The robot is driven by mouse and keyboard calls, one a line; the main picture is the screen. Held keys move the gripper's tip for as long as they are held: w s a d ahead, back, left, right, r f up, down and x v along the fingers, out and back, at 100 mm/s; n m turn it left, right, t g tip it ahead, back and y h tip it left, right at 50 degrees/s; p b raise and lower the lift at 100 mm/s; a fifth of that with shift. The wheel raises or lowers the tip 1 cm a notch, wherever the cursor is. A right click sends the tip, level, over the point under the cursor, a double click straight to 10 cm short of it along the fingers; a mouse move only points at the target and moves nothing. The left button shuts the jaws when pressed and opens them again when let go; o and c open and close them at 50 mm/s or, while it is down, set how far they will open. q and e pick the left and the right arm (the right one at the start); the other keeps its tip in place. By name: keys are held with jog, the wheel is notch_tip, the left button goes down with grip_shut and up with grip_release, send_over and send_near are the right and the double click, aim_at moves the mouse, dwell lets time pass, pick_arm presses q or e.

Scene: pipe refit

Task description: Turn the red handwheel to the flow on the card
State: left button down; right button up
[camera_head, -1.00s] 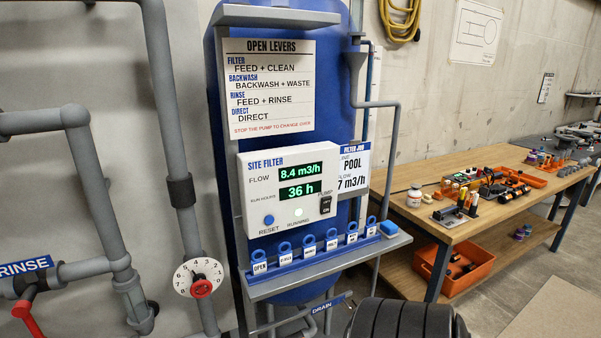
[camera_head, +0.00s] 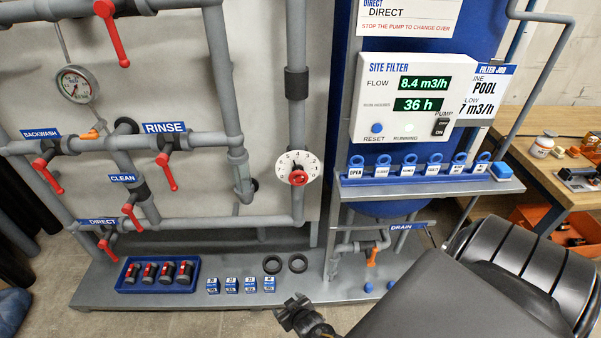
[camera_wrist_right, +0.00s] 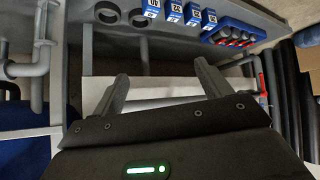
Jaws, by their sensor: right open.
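The red handwheel (camera_head: 299,178) sits at the centre of a white numbered dial (camera_head: 300,164) on a grey vertical pipe. The filter display (camera_head: 424,84) reads 8.4 m3/h and 36 h. The job card (camera_head: 489,90) beside it shows POOL and 7 m3/h; its left edge is hidden behind the display box. My right gripper (camera_head: 290,309) is low in front of the skid base, below the handwheel and apart from it. In the right wrist view its fingers (camera_wrist_right: 160,75) are spread and empty. My left gripper is not in view.
Red levers stand on the pipes at left, such as the RINSE lever (camera_head: 166,171). A blue tray (camera_head: 157,286) of dark fittings, small blue boxes (camera_head: 240,285) and two black rings (camera_head: 285,264) lie on the base. A tag shelf (camera_head: 430,187) juts out right of the handwheel.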

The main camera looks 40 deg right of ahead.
jog(key=w+d+r+m+t+h, duration=0.2)
jog(key=w+r+t, duration=0.1)
jog(key=w+r, duration=0.55)
jog(key=m+t+h, duration=0.2)
jog(key=m+h, duration=0.5)
send_near(299, 179)
jog(key=p+x, duration=0.1)
jog(key=x, duration=0.9)
jog(key=shift+w+d+f, duration=0.1)
jog(key=shift+w+d, duration=0.1)
jog(key=shift+w, duration=0.15)
jog(key=shift+w+d, duration=0.35)
jog(key=shift+w, duration=0.05)
jog(key=c, duration=1)
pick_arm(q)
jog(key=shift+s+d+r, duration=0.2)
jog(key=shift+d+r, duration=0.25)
pick_arm(e)
jog(key=shift+o, duration=0.2)
